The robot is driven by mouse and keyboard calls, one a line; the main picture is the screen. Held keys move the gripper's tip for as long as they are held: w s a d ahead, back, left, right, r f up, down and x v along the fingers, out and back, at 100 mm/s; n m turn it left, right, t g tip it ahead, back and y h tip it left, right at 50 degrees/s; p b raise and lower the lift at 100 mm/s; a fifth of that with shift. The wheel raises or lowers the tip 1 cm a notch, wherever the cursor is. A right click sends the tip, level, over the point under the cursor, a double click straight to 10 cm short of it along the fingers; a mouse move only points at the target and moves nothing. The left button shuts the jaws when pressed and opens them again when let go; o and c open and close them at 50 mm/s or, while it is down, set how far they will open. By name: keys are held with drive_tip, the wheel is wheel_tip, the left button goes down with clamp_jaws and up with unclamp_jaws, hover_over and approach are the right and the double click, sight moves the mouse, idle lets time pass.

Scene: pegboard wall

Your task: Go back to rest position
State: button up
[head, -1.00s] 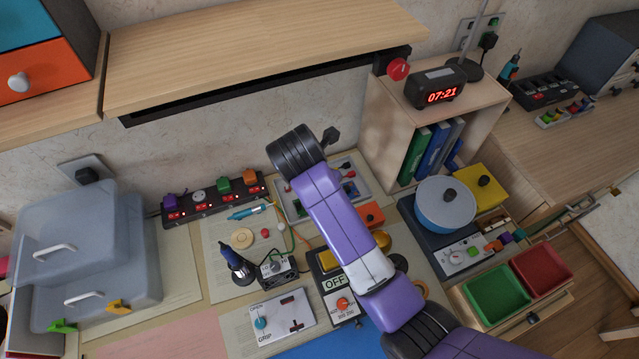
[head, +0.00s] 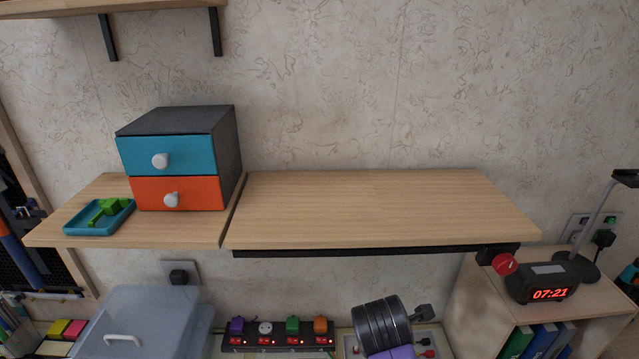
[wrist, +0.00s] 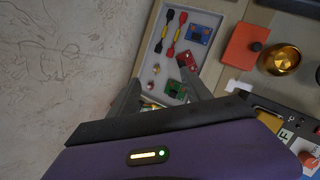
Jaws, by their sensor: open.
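My gripper (wrist: 160,80) shows in the wrist view with its two grey fingers apart and nothing seen between them. Behind the fingers lies a light tray (wrist: 153,42) with small circuit boards and red and yellow parts; the fingers hide part of it. I cannot tell how far the fingertips are from the tray. In the head view only the dark ribbed end of my arm shows at the bottom, right of the power strip; the fingers are not visible there.
A bare wooden shelf (head: 375,212) is above my arm. A drawer unit (head: 225,150) and a blue tray (head: 95,225) stand left. Below are a power strip (head: 275,342) and a translucent bin (head: 150,315). A clock (head: 545,283) sits on the right cabinet.

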drive_tip(key=w+a+r+m+t+y, duration=0.2)
drive_tip(key=w+a+r+m+t, duration=0.15)
drive_tip(key=m+t, duration=0.2)
drive_tip(key=s+d+r+m+t, duration=0.1)
drive_tip(key=s+m, duration=0.5)
drive_tip(key=s, duration=0.8)
drive_tip(key=s+d+r+m+t, duration=0.1)
drive_tip(key=s+d+r+m, duration=0.2)
drive_tip(key=s, duration=1.2)
drive_tip(key=s+d+r+m+t+b, duration=0.1)
drive_tip(key=s+d+m, duration=0.3)
drive_tip(key=s+m, duration=0.5)
drive_tip(key=s+r+t, duration=0.1)
drive_tip(key=s, duration=0.4)
drive_tip(key=shift+s+y, duration=0.35)
drive_tip(key=shift+y, duration=0.05)
drive_tip(key=shift+d+m, duration=0.1)
drive_tip(key=shift+m, duration=0.15)
